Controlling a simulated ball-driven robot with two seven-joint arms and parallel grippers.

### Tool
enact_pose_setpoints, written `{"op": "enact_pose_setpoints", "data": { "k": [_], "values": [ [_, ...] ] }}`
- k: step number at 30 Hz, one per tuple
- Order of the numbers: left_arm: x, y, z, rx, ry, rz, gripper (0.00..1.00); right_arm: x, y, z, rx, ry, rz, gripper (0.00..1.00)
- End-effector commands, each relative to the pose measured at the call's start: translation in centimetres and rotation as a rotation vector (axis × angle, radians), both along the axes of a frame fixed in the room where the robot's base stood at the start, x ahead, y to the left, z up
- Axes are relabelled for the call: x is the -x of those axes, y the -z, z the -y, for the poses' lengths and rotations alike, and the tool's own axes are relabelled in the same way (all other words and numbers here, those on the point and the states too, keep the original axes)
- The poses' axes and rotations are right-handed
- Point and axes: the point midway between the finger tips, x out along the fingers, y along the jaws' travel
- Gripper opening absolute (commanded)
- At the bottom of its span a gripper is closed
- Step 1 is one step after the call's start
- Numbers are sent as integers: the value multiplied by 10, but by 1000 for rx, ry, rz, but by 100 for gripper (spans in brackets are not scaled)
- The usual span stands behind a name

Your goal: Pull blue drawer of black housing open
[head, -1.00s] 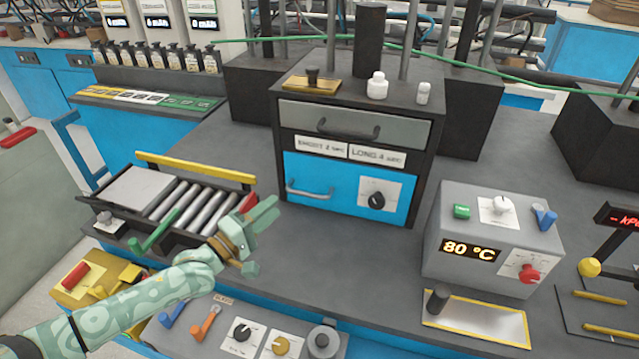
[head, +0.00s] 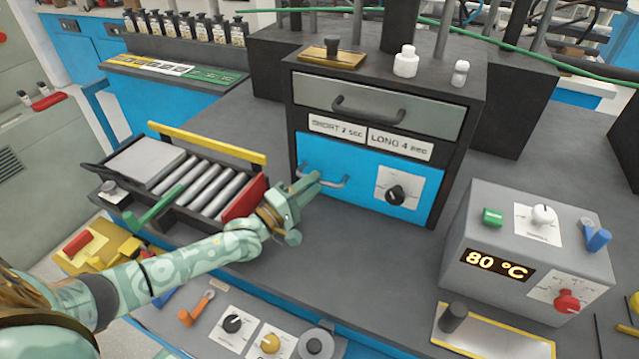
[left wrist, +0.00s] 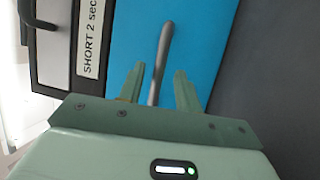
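The black housing (head: 466,130) stands at the middle back of the bench. Its blue drawer (head: 350,170) is the lower front, flush with the housing, and carries a grey bar handle at its left side (head: 340,182). A grey drawer (head: 385,108) sits above it. My left gripper (head: 312,192) is at the blue drawer's handle. In the left wrist view the handle (left wrist: 160,62) lies between the two open fingers (left wrist: 160,88), with gaps showing beside it. The blue drawer front also shows there (left wrist: 205,30). My right gripper is not in view.
A roller tray (head: 205,185) with a yellow bar stands left of the housing. A grey 80 °C box (head: 535,230) stands to the right. Knobs and levers line the front panel (head: 255,330). Bare bench lies before the housing.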

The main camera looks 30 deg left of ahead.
Motion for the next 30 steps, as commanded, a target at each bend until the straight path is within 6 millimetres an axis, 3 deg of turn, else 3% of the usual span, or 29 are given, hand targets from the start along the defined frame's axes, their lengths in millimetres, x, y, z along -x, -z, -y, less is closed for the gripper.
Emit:
{"op": "enact_pose_setpoints", "data": {
  "k": [6, 15, 19, 30],
  "values": [
    [-21, -4, 8, 0, 0, 0, 34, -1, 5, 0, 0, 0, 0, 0],
    [-24, -5, 9, -1, 0, 0, 34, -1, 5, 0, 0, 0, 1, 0],
    [-24, -5, 8, -1, 0, 0, 1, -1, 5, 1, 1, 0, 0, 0],
    [-18, -5, 9, -2, 0, -3, 0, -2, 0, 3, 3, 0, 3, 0]
  ]
}}
